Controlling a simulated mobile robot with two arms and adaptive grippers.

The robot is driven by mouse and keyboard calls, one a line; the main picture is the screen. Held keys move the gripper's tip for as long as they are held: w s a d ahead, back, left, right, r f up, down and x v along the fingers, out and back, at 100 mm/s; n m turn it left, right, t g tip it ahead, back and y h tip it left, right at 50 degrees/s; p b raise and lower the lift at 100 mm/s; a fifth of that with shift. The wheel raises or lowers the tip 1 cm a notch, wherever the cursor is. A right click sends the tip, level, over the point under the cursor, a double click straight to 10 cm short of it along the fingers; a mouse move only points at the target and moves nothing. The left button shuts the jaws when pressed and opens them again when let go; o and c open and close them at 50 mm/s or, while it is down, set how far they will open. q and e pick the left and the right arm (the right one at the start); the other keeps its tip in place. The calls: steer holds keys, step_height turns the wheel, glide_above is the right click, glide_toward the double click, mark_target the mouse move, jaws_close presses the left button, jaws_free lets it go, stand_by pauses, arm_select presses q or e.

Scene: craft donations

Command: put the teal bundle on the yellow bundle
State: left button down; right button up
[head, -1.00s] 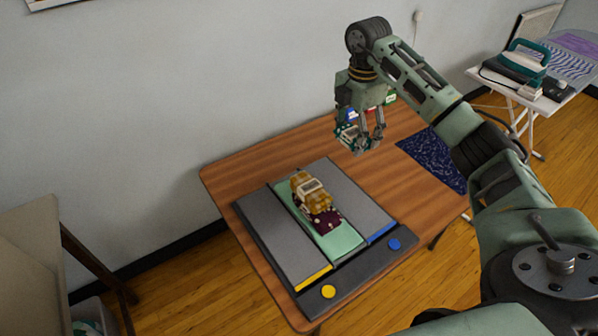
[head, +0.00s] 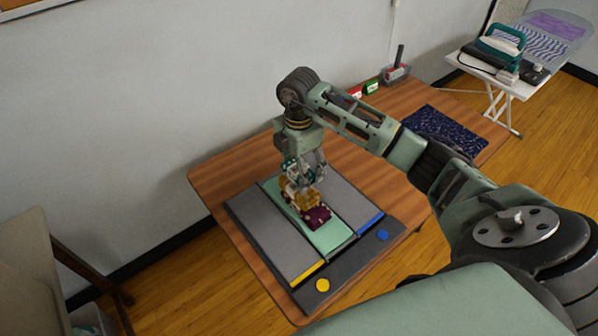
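My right gripper (head: 306,183) is over the middle strip of the board. It appears shut on the teal bundle (head: 289,163), which shows only in part behind the fingers. The teal bundle is right above the yellow bundle (head: 314,200); I cannot tell whether they touch. The yellow bundle is partly covered by the gripper. It rests on a maroon bundle (head: 318,217), which lies on the pale green middle strip (head: 331,238). My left gripper is not in view.
The grey board (head: 346,262) has a yellow button (head: 322,285) and a blue button (head: 382,235). A dark blue speckled cloth (head: 445,133) lies on the wooden table (head: 225,180). Small red and green boxes (head: 371,88) and a grey bin (head: 396,76) stand at the back.

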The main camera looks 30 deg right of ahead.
step_height(320, 180, down, 2)
steer(key=shift+f+p, duration=0.25)
steer(key=shift+p, duration=0.1)
steer(key=shift+f, duration=0.45)
steer(key=o, duration=1.1)
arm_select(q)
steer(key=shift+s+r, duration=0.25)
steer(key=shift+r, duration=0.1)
arm_select(e)
steer(key=shift+o, duration=0.2)
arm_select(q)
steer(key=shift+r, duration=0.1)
